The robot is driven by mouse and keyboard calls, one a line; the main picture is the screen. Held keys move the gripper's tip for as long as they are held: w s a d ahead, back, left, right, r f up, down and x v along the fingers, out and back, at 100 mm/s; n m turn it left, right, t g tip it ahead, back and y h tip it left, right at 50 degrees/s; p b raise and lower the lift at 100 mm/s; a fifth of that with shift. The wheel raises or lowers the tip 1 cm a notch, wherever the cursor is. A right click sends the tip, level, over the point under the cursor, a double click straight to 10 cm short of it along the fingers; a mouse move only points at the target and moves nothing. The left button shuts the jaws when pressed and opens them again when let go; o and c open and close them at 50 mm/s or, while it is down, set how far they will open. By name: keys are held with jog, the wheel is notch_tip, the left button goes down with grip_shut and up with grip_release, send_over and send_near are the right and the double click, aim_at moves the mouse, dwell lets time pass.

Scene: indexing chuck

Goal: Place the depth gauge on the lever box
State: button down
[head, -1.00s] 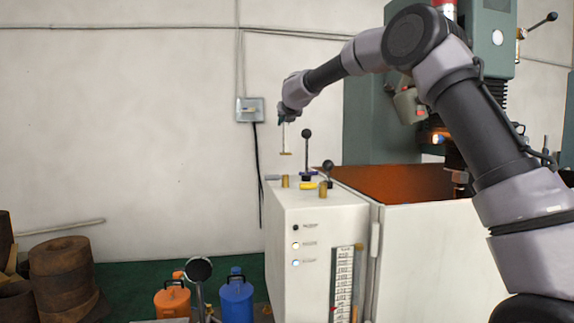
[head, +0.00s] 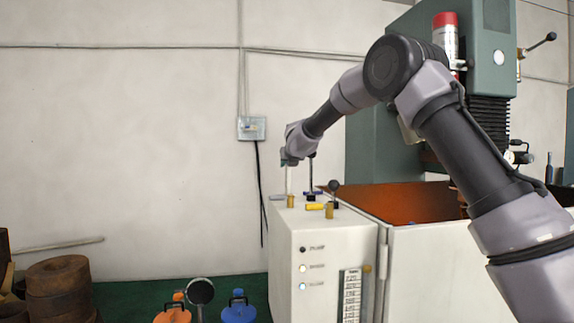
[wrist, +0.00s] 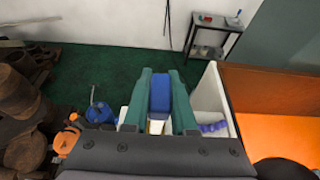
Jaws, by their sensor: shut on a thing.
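My gripper (head: 288,160) is above the left part of the lever box (head: 310,232), a white cabinet with levers on top and labelled lights on its front. It is shut on the depth gauge (head: 289,180), whose pale thin stem points down, upright, towards the box top. In the wrist view, a blue block shows between the two green fingers (wrist: 160,100), with a small brass and white part below it. The gauge's foot is hard to separate from a brass post (head: 290,201); I cannot tell whether it touches the top.
A black-knobbed lever (head: 334,186) stands by a second brass post (head: 329,210) and a yellow piece (head: 315,206). Another lever rises just right of the gripper. An orange-lined tray (head: 410,203) lies to the right. Orange (head: 173,314) and blue (head: 238,311) cans stand below left.

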jog(key=c, duration=0.7)
grip_release()
jog(key=shift+f, duration=0.1)
jog(key=shift+s+r, duration=0.2)
jog(key=shift+r, duration=0.1)
jog(key=v, duration=1.1)
jog(key=shift+s, duration=0.25)
jog(key=shift+d, duration=0.1)
